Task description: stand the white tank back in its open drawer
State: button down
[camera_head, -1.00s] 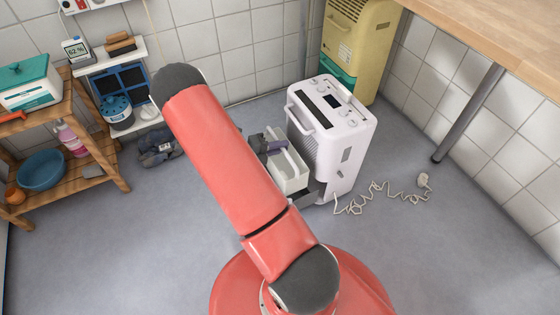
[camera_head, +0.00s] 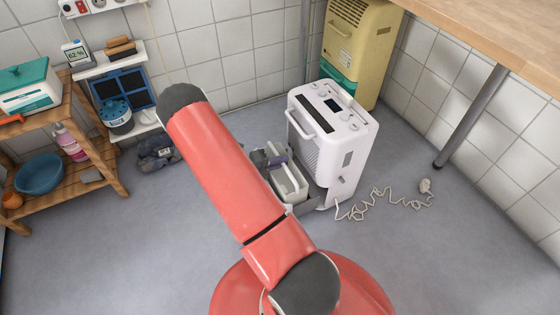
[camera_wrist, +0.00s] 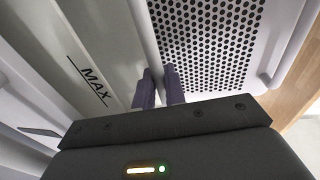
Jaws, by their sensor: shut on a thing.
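The white tank (camera_head: 291,186) is a narrow open-topped box beside the left face of the white dehumidifier (camera_head: 345,150). My gripper (camera_head: 279,161) is shut on the tank's upper rim, partly hidden by my arm in the head view. In the wrist view my gripper's two fingers (camera_wrist: 159,87) pinch the rim of the tank (camera_wrist: 85,50), whose wall carries a MAX mark. The open drawer (camera_head: 308,200) shows as a grey piece low by the dehumidifier, around the tank's lower end. Whether the tank's bottom rests in it cannot be seen.
The dehumidifier's perforated grille (camera_wrist: 215,35) is close beside my fingers. Its cord (camera_head: 385,205) lies coiled on the floor to the right. A yellow-green unit (camera_head: 358,45) stands behind. A wooden shelf (camera_head: 75,175) is at the left. The floor between is mostly clear.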

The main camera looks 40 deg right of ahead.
jog(key=c, duration=1.5)
grip_release()
jog(key=shift+o, duration=0.2)
jog(key=shift+r, duration=0.3)
jog(key=p+v, duration=0.2)
jog(key=v, duration=1)
jog(key=shift+r, duration=0.3)
